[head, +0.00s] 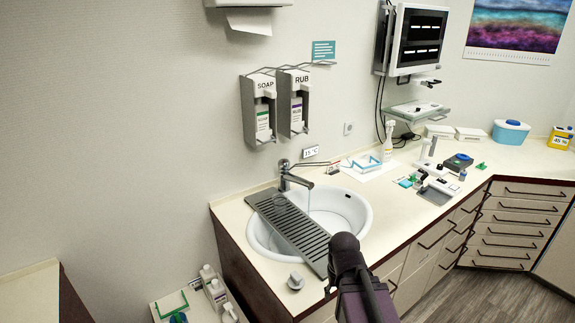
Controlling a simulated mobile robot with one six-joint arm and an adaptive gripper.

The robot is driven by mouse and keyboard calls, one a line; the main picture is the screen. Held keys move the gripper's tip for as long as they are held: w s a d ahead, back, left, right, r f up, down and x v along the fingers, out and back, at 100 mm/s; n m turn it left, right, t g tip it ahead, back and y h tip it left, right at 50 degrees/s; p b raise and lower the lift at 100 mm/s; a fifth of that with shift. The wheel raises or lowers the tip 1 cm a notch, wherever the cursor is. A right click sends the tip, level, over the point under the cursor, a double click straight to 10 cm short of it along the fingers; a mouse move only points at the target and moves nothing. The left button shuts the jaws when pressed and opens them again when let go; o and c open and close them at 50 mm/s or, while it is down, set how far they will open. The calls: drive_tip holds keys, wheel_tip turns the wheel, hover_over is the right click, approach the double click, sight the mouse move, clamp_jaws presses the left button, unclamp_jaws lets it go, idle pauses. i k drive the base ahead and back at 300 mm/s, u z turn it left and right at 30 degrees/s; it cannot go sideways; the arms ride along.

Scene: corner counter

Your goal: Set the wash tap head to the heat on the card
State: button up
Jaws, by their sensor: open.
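The wash tap (284,178) stands at the back rim of the white sink, its spout pointing right over the bowl. A thin lever seems to reach right from its head; its exact setting is too small to tell. A faint pale streak below the spout may be water. A small white card (310,151) is on the wall just right of the tap. It shows a temperature in °C, perhaps 15, but the first digit is hard to read. My dark arm rises from the bottom centre, in front of the sink's right side.
A grey slatted rack (290,236) lies across the sink (358,213). A grey knob-like item (295,281) sits at the counter's front. Soap and rub dispensers (258,108) hang above the tap. A spray bottle (388,142) and small tools stand to the right.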

sight(283, 164)
drive_tip(key=k, duration=1.25)
drive_tip(key=z, duration=0.5)
drive_tip(key=i, duration=1.55)
drive_tip(key=u, duration=0.45)
drive_tip(key=i, duration=0.75)
drive_tip(key=u, duration=0.5)
